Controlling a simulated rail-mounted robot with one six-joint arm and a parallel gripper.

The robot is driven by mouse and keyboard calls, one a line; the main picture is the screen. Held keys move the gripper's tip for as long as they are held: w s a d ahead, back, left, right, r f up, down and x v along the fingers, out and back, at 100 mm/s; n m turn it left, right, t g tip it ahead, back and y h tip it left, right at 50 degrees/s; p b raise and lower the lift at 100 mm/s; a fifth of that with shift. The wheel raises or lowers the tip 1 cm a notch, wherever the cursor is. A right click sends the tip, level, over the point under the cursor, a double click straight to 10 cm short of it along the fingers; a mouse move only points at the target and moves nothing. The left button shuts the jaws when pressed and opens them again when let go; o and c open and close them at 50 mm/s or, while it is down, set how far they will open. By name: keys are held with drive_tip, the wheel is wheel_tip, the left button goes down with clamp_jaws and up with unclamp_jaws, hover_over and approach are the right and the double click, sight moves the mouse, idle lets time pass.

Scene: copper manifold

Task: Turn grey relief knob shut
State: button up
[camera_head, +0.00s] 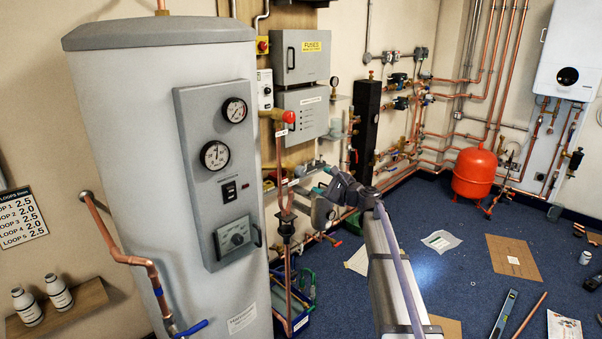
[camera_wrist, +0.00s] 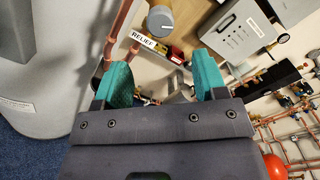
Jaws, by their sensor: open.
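The grey relief knob (camera_wrist: 160,19) is round and shows near the top of the wrist view, beside a white label reading RELIEF (camera_wrist: 148,43). My gripper (camera_wrist: 163,80) is open, with its teal fingers spread and nothing between them. The knob is beyond the fingertips, apart from them. In the head view my gripper (camera_head: 322,190) is near the pipework right of the tall cylinder. I cannot surely pick out the grey knob in that view. The knob's setting is too small to read.
The white cylinder (camera_head: 150,170) stands close on the left. A red knob (camera_head: 289,117) tops a nearby copper pipe. Grey boxes (camera_head: 301,57) and more pipes line the back wall. A red vessel (camera_head: 474,173) stands at right. Blue floor (camera_head: 450,275) is partly littered with sheets and tools.

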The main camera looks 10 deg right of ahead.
sight(303, 172)
drive_tip(key=shift+m, duration=0.4)
drive_tip(key=x, duration=1)
drive_tip(key=shift+w+a+r, duration=0.1)
drive_tip(key=shift+w, duration=0.15)
drive_tip(key=shift+c, duration=0.4)
drive_tip(key=c, duration=0.8)
drive_tip(key=shift+c, duration=0.2)
